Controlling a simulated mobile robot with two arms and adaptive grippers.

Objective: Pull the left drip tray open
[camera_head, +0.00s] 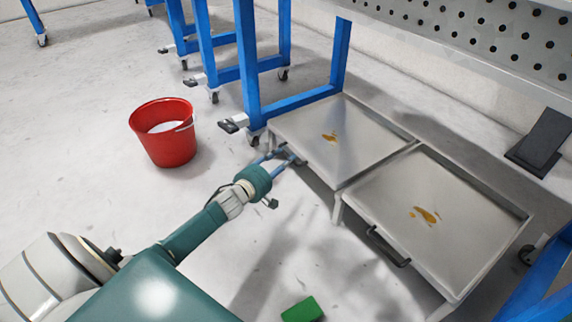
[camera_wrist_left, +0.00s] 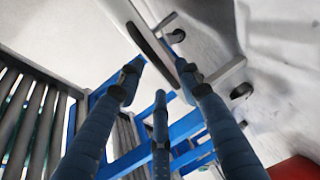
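The left drip tray (camera_head: 365,125) is a shallow grey metal tray with a small orange-brown spill in it. In the left wrist view, my blue gripper fingers (camera_wrist_left: 160,75) are spread apart on either side of the tray's front, with the dark handle (camera_wrist_left: 148,42) near the fingertips. I cannot tell whether they touch it. The right gripper is not in view.
The right drip tray (camera_head: 468,235), also with a spill, sits beside it and has a dark front handle (camera_head: 386,247). A red bucket (camera_head: 165,140) stands on the floor at left. A green block (camera_head: 302,309) lies in front. Blue wheeled frames (camera_head: 247,60) stand behind.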

